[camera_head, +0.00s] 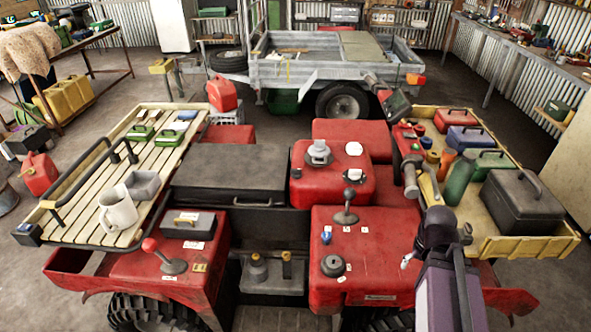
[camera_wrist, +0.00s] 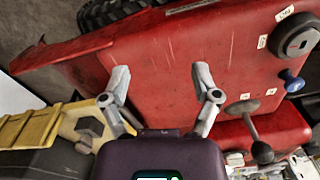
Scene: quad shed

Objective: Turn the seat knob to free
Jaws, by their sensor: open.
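A black round knob (camera_head: 333,265) sits on top of the red front right fender, with small white labels around it. I take it for the seat knob, but the label text is too small to read surely. It also shows at the upper right of the wrist view (camera_wrist: 295,38). My gripper (camera_wrist: 161,76) is open and empty over the bare red fender, to the left of the knob in the wrist view. Its fingers are apart from the knob. In the head view my arm comes in at the right, and the fingertips are hard to make out.
A blue knob (camera_head: 326,237) and a black-topped lever (camera_head: 346,207) stand close behind the black knob. A red-topped lever (camera_head: 151,245) stands on the left fender. A yellow tray (camera_head: 507,247) holding toolboxes and bottles lies to the right. A slatted rack (camera_head: 105,195) is at left.

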